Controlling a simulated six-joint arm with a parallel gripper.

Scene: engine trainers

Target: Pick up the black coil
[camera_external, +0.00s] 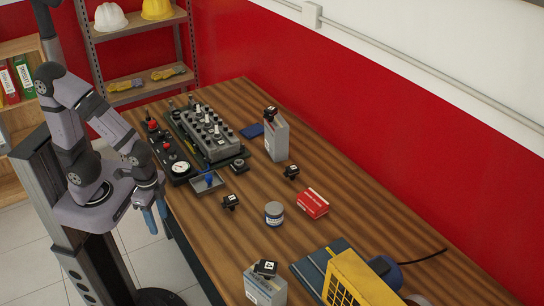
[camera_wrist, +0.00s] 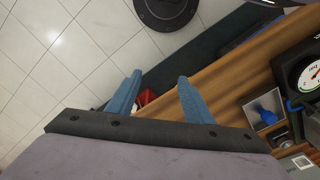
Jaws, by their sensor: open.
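Several small black coil-like blocks with white labels show in the external view. One (camera_external: 230,201) lies on the table near the grey tray, and another (camera_external: 291,172) lies farther right. Two more sit on grey boxes, one at the back (camera_external: 270,112) and one at the front (camera_external: 265,268). I cannot tell which is the coil meant. My gripper (camera_external: 157,218) is open and empty, with blue fingers, beside the table's left edge and apart from all of them. In the wrist view my gripper (camera_wrist: 160,78) has floor and table edge behind it, and no coil is clear between its fingers.
An engine trainer block (camera_external: 210,135) and a gauge panel (camera_external: 180,168) stand at the table's back left. A small tray (camera_external: 207,182) holds a blue item. A grey can (camera_external: 274,213), red box (camera_external: 313,203) and yellow machine (camera_external: 355,282) stand farther right.

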